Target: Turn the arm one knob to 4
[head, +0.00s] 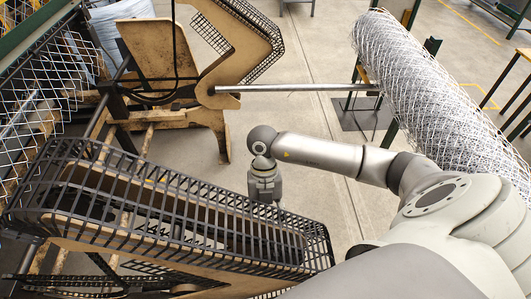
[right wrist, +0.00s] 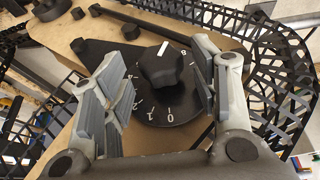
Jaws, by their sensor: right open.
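In the right wrist view a black knob (right wrist: 162,68) with a white pointer mark sits on a round black dial plate (right wrist: 184,110). The pointer mark is at the knob's upper edge. My right gripper (right wrist: 160,80) is open, one finger on each side of the knob, with visible gaps. In the head view my right gripper (head: 265,187) hangs above the mesh-guarded machine arm, and the knob is not visible. My left gripper is not in view.
A black mesh guard (head: 180,195) surrounds the tan machine arm (head: 150,247). Dark bolts (right wrist: 131,31) and a rod (right wrist: 155,26) lie beyond the dial. Bare floor (head: 310,115) lies between.

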